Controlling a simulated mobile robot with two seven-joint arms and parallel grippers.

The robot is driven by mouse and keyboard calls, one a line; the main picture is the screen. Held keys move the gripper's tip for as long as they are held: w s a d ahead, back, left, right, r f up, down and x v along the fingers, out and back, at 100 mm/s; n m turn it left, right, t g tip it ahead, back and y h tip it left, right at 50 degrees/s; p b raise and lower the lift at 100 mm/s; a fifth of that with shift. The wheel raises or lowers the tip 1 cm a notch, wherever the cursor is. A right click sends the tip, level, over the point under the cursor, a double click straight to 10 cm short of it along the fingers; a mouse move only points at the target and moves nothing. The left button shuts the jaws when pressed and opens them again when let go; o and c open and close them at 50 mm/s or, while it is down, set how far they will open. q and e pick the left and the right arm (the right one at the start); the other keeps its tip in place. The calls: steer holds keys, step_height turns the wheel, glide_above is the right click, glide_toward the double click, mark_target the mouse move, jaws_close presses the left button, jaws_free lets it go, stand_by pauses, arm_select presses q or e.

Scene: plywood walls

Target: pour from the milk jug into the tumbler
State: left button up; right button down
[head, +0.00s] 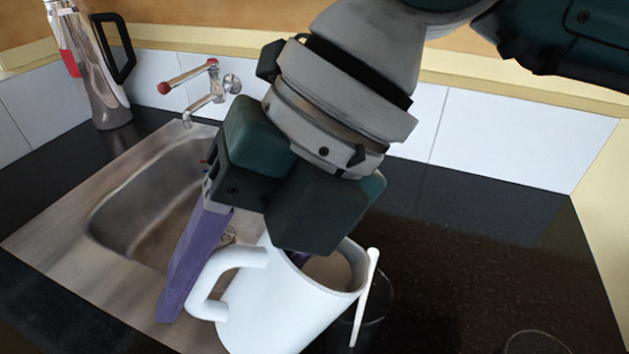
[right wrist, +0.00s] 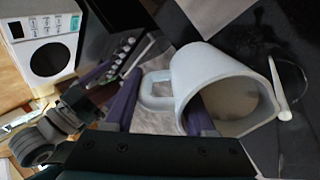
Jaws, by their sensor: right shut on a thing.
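The white milk jug (head: 280,308) is tilted, its mouth leaning right in the head view. My right gripper (head: 235,280) is shut on its handle side, one purple finger outside the handle and the other inside the mouth. The right wrist view shows the jug (right wrist: 200,70) and a grey-brown surface within. A clear glass tumbler (head: 380,312) stands behind the jug's right side, partly hidden by it. A slim white stick-like thing (head: 365,298) runs down beside the jug's rim towards the glass; I cannot tell what it is.
A second clear glass (head: 535,343) shows at the bottom right edge. A steel sink (head: 145,215) with a red-handled tap (head: 205,85) lies left. A tall flask with a black handle (head: 98,75) stands at the back left. The dark counter (head: 490,230) on the right is mostly free.

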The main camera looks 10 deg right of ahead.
steer(key=shift+d+r+y, duration=0.2)
steer(key=shift+r+y, duration=0.15)
steer(key=shift+y, duration=0.05)
steer(key=shift+d+r+b, duration=0.1)
steer(key=shift+r+b, duration=0.05)
steer(key=shift+b, duration=0.25)
steer(key=shift+w+d+r+y+b, duration=0.1)
steer(key=shift+d+r+y+b, duration=0.05)
steer(key=shift+r+y+b, duration=0.3)
stand_by(1.0)
stand_by(0.5)
steer(key=shift+d+y, duration=0.15)
steer(key=shift+y, duration=0.1)
stand_by(0.3)
